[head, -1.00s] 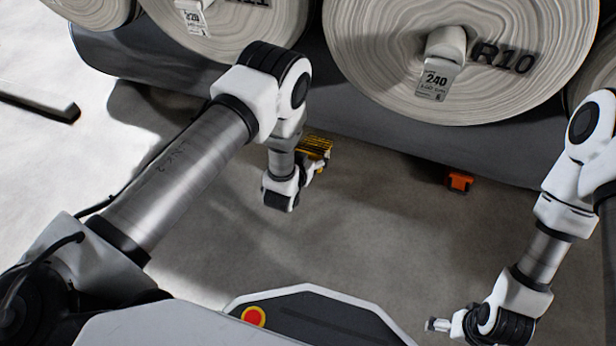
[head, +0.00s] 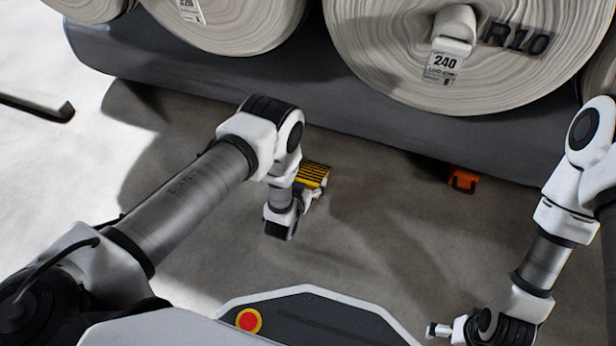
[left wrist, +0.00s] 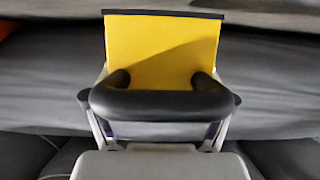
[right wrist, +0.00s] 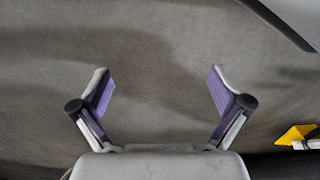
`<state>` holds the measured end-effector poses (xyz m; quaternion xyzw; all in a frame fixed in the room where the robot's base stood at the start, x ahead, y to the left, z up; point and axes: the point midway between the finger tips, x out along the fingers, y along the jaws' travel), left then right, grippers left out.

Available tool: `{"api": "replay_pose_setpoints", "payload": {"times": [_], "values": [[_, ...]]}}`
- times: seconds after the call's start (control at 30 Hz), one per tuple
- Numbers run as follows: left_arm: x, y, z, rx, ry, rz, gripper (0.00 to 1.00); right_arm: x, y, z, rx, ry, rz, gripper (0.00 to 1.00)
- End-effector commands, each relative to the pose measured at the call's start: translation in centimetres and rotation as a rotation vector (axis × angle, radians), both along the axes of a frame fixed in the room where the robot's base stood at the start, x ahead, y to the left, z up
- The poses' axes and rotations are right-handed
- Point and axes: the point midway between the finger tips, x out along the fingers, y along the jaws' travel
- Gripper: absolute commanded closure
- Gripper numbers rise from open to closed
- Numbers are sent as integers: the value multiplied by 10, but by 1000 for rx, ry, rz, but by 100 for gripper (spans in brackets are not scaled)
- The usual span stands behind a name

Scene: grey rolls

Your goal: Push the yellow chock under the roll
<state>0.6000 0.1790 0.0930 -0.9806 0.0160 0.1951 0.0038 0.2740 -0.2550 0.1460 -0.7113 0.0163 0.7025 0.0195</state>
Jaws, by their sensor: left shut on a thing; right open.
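The yellow chock (head: 314,174), with dark stripes on top, is close to the floor in front of the long grey roll (head: 390,140). Bare floor shows between chock and roll. In the left wrist view, the chock's plain yellow face (left wrist: 160,50) has a black handle (left wrist: 160,104) across it. My left gripper (head: 309,194) is shut on that handle, on the near side of the chock. My right gripper (right wrist: 160,92) is open and empty, low at the right of the head view (head: 440,330). A yellow piece (right wrist: 297,134) shows at that wrist view's right edge.
An orange block (head: 463,180) lies at the roll's lower edge, to the right of the chock. Pale end-on rolls, one marked R10 (head: 460,60), sit above the grey roll. A dark bar (head: 38,107) lies at far left. The middle floor is clear.

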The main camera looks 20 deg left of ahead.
Motion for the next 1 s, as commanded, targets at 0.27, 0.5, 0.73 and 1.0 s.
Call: {"api": "replay_pose_setpoints", "payload": {"times": [0.27, 0.5, 0.73, 1.0], "values": [[17, -1, -27, 0, -7, 0, 74, 10, -1, -31, -4, -26, 13, 0], [50, -2, -29, -1, -6, 0, 74, 16, -1, -50, -7, -43, 20, 0], [82, -3, -28, -1, -7, 0, 74, 21, -1, -63, -10, -57, 27, 0], [107, -4, -28, 0, -3, 0, 74, 21, -1, -61, -10, -58, 28, 0]]}}
